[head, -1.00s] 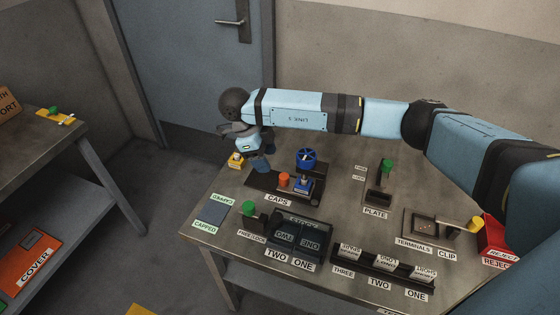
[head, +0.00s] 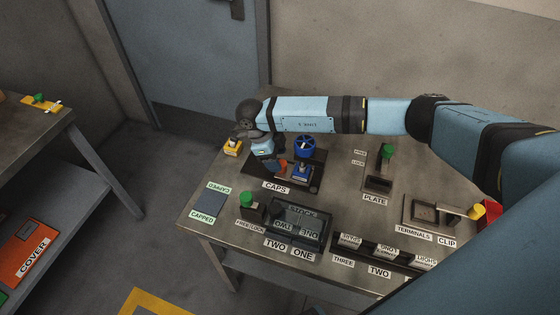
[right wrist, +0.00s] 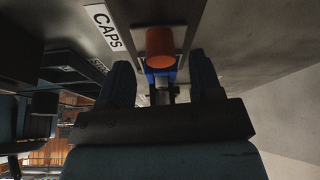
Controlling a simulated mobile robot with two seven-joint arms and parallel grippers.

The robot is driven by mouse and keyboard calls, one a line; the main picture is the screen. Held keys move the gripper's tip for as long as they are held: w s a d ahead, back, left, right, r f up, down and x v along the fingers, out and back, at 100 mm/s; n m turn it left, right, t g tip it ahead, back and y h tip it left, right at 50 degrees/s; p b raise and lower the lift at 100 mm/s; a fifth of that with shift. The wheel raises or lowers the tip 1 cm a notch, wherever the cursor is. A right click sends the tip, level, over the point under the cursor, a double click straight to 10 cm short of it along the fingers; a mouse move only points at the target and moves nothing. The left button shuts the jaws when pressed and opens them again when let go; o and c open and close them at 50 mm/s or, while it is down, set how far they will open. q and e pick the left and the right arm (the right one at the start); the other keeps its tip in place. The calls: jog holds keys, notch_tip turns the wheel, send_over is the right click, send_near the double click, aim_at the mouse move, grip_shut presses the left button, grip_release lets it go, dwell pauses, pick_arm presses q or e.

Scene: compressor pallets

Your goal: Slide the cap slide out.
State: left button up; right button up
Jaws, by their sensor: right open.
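The caps station has a dark base plate (head: 316,184) on the table with a "CAPS" label (head: 275,187) at its front. An orange knob (head: 282,169) stands on it, partly hidden by my right gripper (head: 270,156). A blue block (head: 301,174) sits right of the knob, with a blue wheel (head: 304,147) behind. My right gripper is open and low beside the knob. My left gripper is not in view.
A yellow block (head: 232,148) stands left of my right gripper. A green-knobbed plate station (head: 379,184) is to the right. A dark stock bin (head: 300,226) stands in front, and a terminals tray (head: 424,212) is at the right.

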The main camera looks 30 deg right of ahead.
jog(key=shift+x, duration=1.4)
jog(key=shift+c, duration=0.3)
grip_shut()
